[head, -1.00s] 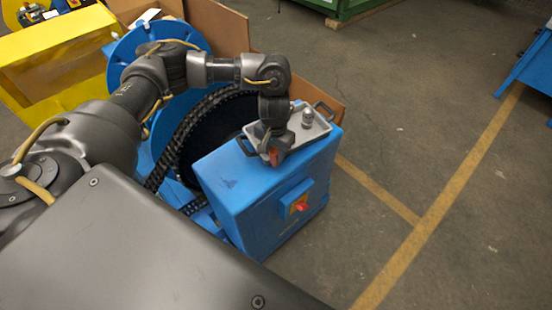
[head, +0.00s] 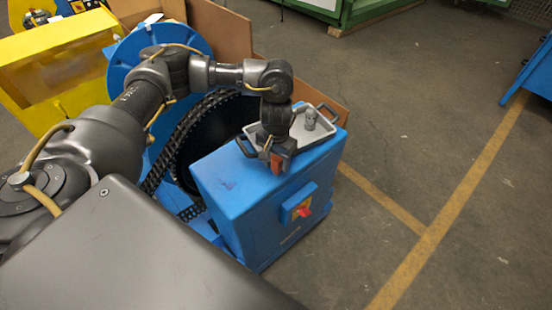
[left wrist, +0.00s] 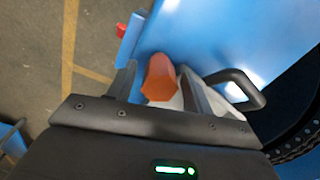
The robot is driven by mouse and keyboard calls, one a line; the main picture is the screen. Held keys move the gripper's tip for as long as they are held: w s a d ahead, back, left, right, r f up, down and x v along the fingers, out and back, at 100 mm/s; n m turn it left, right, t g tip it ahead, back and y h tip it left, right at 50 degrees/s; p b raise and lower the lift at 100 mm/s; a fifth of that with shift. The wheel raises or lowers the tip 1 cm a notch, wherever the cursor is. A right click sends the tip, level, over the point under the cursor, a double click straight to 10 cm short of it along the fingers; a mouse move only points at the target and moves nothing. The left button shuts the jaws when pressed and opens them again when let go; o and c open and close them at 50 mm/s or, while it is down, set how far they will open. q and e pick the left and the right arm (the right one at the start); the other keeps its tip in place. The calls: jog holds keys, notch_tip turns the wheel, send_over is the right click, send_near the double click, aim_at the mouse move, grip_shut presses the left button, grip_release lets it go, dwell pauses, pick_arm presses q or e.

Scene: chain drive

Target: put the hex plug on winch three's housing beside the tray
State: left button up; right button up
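The orange hex plug (head: 276,163) is between the fingers of my left gripper (head: 282,156), over the top of the blue winch housing (head: 230,177). In the left wrist view the plug (left wrist: 160,78) sits between the two fingers of the gripper (left wrist: 158,84), with the blue housing top (left wrist: 215,35) beyond it. I cannot tell whether the plug touches the housing. The grey tray (head: 322,129) lies on the far part of the housing, just beyond the gripper, partly hidden by it. My right gripper is not in view.
A small metal fitting (head: 310,118) stands in the tray. A dark handle (left wrist: 245,88) shows close to the gripper in the left wrist view. A chain (head: 165,155) and a blue wheel are left of the housing. The near housing top is bare.

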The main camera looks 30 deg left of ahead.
pick_arm(q)
jog(key=shift+r, duration=0.1)
notch_tip(320, 180, up, 12)
dwell(0.7)
dwell(0.3)
